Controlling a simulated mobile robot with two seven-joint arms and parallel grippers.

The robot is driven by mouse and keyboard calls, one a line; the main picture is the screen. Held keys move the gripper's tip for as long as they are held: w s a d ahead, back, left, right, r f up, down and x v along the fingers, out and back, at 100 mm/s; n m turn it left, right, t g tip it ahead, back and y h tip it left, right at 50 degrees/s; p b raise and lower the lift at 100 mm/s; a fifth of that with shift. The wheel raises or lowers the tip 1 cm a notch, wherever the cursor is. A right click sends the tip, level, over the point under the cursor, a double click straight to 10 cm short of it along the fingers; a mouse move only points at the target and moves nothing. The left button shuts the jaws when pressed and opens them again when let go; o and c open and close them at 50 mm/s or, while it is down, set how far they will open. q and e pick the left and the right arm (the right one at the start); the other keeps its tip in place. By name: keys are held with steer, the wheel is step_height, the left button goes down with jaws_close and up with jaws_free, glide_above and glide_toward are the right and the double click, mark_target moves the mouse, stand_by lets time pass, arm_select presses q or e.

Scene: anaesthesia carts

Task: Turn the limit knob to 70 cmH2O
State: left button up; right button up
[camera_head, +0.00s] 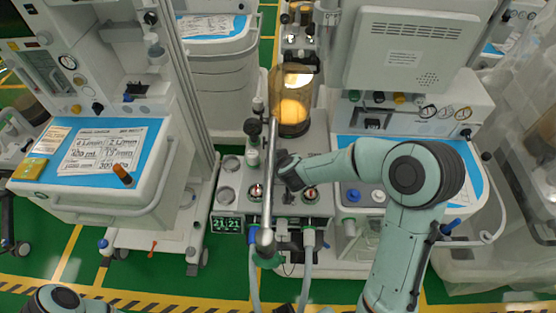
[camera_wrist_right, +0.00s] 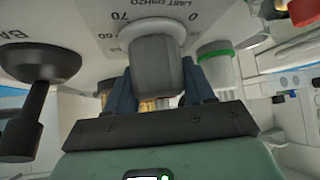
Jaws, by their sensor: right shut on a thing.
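The limit knob (camera_wrist_right: 157,65) is a grey knob on a white collar in the right wrist view. Its plate (camera_wrist_right: 104,14) carries a cmH2O scale, with 70, 60 and 0 readable near the knob. I cannot make out a pointer on the knob. My right gripper (camera_wrist_right: 160,84) has its dark blue fingers on either side of the knob and is shut on it. In the head view my right gripper (camera_head: 288,172) is at the middle machine and hides the knob. My left gripper is not in view; only part of my left arm shows at the bottom left.
A black knob or lever (camera_wrist_right: 38,75) stands close on the left in the wrist view. A green-ringed white part (camera_wrist_right: 216,65) is on the right. In the head view a bellows cylinder (camera_head: 291,100) stands behind my gripper, and a metal tube (camera_head: 268,190) runs just left of it.

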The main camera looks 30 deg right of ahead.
steer(key=o, duration=1)
